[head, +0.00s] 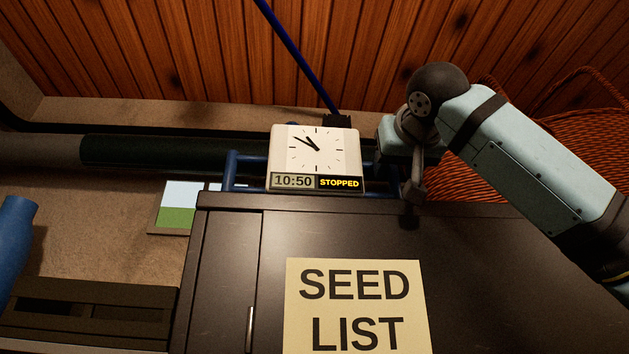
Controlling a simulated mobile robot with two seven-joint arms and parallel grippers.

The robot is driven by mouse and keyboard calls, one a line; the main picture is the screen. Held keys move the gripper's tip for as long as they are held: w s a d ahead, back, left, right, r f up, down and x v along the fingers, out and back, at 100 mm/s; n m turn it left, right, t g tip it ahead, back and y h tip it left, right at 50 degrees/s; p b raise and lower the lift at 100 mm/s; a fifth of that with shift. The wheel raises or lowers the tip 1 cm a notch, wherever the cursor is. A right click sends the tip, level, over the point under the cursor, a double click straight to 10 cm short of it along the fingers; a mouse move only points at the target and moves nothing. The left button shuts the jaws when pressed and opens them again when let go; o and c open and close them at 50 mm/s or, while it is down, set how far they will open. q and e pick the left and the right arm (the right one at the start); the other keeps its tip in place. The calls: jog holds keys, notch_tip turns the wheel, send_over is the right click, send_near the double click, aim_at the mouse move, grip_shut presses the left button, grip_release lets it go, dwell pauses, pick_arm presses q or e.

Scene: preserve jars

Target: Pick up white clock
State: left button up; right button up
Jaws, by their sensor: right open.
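The white clock (316,150) stands upright on top of a dark cabinet, in the middle of the head view. Its face has black hands, and a strip below reads 10:50 and STOPPED. My right gripper (409,193) is just right of the clock, with its dark finger pointing down near the cabinet's top edge. It is open and holds nothing that I can see. A gap shows between this finger and the clock's right side. My left gripper is not in view.
The dark cabinet (480,260) carries a SEED LIST sign (355,302) on its front. A blue rail (240,158) runs along its top, behind and beside the clock. A dark blue pole (297,55) rises behind the clock.

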jog(key=w, duration=0.2)
jog(key=shift+w, duration=0.35)
jog(key=shift+s, duration=0.2)
jog(key=c, duration=0.4)
grip_shut()
jog(key=shift+r, duration=0.1)
